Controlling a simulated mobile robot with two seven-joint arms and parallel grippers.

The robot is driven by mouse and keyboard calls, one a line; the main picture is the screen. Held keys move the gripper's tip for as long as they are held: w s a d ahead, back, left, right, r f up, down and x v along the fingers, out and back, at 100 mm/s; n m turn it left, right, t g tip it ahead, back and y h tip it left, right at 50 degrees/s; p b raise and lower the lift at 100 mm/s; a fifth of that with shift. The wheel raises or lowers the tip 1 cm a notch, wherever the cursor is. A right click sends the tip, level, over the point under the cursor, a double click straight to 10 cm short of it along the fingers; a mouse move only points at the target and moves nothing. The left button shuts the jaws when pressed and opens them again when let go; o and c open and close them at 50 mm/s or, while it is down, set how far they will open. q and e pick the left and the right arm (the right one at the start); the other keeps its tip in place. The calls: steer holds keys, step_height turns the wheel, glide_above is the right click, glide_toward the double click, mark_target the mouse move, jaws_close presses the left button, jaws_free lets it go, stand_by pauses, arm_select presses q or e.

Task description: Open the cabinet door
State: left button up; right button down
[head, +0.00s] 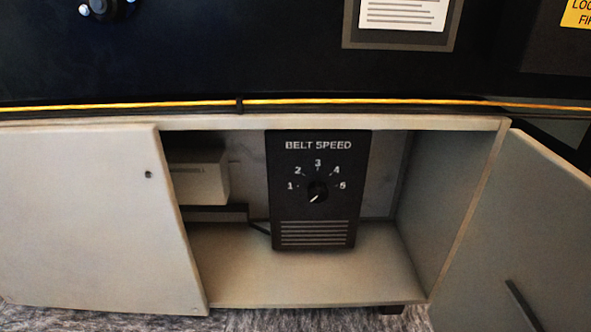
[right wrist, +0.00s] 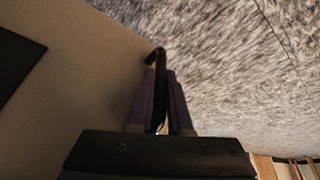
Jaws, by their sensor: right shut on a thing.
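The cabinet (head: 300,122) stands below the dark machine. Its right door (head: 530,215) is swung wide open to the right, showing the inside. A dark bar handle (head: 522,303) is on this door, cut off by the lower picture edge. In the right wrist view, my right gripper (right wrist: 162,78) is shut at the dark handle (right wrist: 157,55), whose curved end shows past the fingertips. The beige door panel (right wrist: 85,70) is left of the fingers. The left door (head: 85,220) covers the left part of the cabinet. My left gripper is in neither view.
Inside the cabinet are a black belt speed panel (head: 318,230) with a dial (head: 317,191) and a pale box (head: 199,182). The cabinet floor in front of them is clear. Mottled grey floor (right wrist: 235,65) lies beside the door in the wrist view.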

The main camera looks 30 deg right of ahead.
steer(key=shift+d, duration=0.25)
steer(key=c, duration=1.2)
jaws_free()
steer(key=shift+o, duration=0.4)
steer(key=shift+a, duration=0.2)
steer(key=p+v, duration=0.7)
steer(key=v, duration=0.3)
steer(key=shift+a, duration=0.1)
